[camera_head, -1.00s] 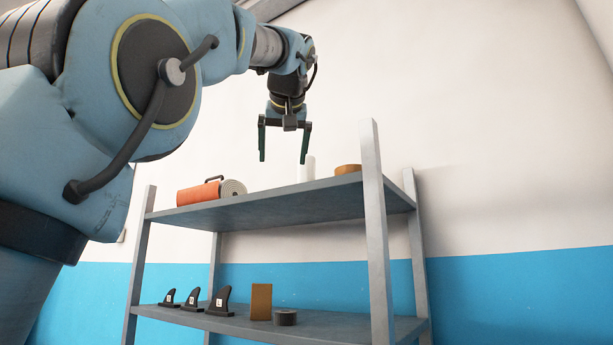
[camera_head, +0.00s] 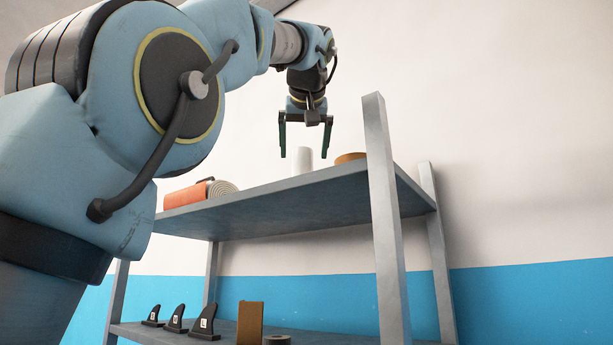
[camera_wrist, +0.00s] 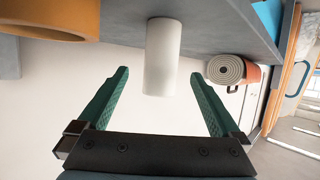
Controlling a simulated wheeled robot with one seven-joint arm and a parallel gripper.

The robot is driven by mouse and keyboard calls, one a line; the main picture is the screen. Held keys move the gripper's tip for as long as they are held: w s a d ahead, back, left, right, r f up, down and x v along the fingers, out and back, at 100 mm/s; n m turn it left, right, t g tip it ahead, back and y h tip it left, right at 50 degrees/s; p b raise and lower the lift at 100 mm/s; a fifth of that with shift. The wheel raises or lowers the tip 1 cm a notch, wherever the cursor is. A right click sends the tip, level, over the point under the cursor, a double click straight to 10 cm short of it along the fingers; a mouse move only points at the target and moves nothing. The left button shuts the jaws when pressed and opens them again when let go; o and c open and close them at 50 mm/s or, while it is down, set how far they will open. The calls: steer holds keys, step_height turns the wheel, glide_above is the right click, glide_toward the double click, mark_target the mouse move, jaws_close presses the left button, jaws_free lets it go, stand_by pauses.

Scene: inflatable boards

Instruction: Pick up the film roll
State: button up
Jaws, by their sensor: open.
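The film roll (camera_head: 304,160), which I take to be the white upright cylinder, stands on the upper shelf. It also shows in the wrist view as a plain white cylinder (camera_wrist: 161,55). My gripper (camera_head: 304,153) points down above the shelf, its two green fingers spread, with nothing held. In the head view the roll shows between the fingertips. In the wrist view the roll lies ahead, between the finger lines (camera_wrist: 159,74), with clear gaps on both sides. No contact shows; the exact depth gap is hard to tell.
The upper shelf (camera_head: 300,205) also holds an orange roll with a pale spiral end (camera_head: 187,194) to the left and a brown-orange ring (camera_head: 349,157) to the right. A grey post (camera_head: 385,220) rises in front. Black fins (camera_head: 205,325) and a brown block (camera_head: 250,322) are below.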

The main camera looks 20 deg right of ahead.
mark_target(303, 160)
steer(key=p+x, duration=0.2)
steer(key=x, duration=0.2)
steer(key=shift+w+d+f, duration=0.1)
steer(key=shift+w+d, duration=0.05)
steer(key=shift+w, duration=0.25)
steer(key=p+x, duration=0.3)
steer(key=shift+w+d, duration=0.1)
steer(key=shift+w, duration=0.3)
steer(key=shift+w+d+f+p, duration=0.15)
steer(key=shift+w+f+p, duration=0.2)
steer(key=shift+w+f, duration=0.1)
steer(key=shift+c, duration=0.2)
jaws_close()
steer(key=shift+r, duration=0.1)
